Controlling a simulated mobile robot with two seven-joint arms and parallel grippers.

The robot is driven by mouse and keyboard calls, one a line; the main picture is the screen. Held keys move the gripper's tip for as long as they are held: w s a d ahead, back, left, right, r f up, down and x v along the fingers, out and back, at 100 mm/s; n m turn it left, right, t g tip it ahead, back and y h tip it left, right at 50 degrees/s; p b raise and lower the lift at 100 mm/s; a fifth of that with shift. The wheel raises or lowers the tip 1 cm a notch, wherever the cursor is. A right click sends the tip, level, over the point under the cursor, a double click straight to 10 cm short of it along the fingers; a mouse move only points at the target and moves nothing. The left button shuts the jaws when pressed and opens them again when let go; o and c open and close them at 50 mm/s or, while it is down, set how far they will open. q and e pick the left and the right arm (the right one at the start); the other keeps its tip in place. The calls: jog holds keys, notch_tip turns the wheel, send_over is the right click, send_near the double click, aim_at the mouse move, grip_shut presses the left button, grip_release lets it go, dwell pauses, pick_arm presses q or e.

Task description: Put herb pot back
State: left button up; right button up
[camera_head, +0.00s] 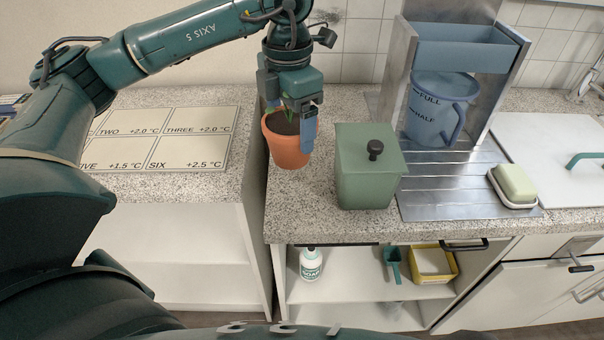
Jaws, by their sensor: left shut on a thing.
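The herb pot (287,151) is an orange terracotta pot with dark soil and a little green at its top. It is at the left end of the right-hand speckled counter, near the gap between the counters. My left gripper (307,130) points down over the pot and is shut on its rim, with one blue-grey finger on the outer right side. The plant is mostly hidden behind the gripper. I cannot tell whether the pot's base touches the counter. My right gripper is not in view.
A green lidded canister (365,185) stands close right of the pot. A blue jug (435,110) sits in a metal stand behind it. A butter dish (514,186) is further right. Numbered panels (190,155) lie on the left counter. Soap (311,263) stands on the shelf below.

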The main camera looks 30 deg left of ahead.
pick_arm(q)
jog(key=shift+w+a+r+n, duration=0.15)
jog(key=shift+w+n, duration=0.15)
jog(key=shift+n, duration=0.2)
jog(key=shift+w+a+r+n, duration=0.1)
jog(key=shift+w+n, duration=0.15)
jog(key=shift+n, duration=0.55)
notch_tip(320, 180, down, 5)
jog(key=shift+f+p, duration=0.1)
jog(key=shift+p, duration=0.3)
notch_tip(320, 180, down, 4)
jog(key=shift+f, duration=0.4)
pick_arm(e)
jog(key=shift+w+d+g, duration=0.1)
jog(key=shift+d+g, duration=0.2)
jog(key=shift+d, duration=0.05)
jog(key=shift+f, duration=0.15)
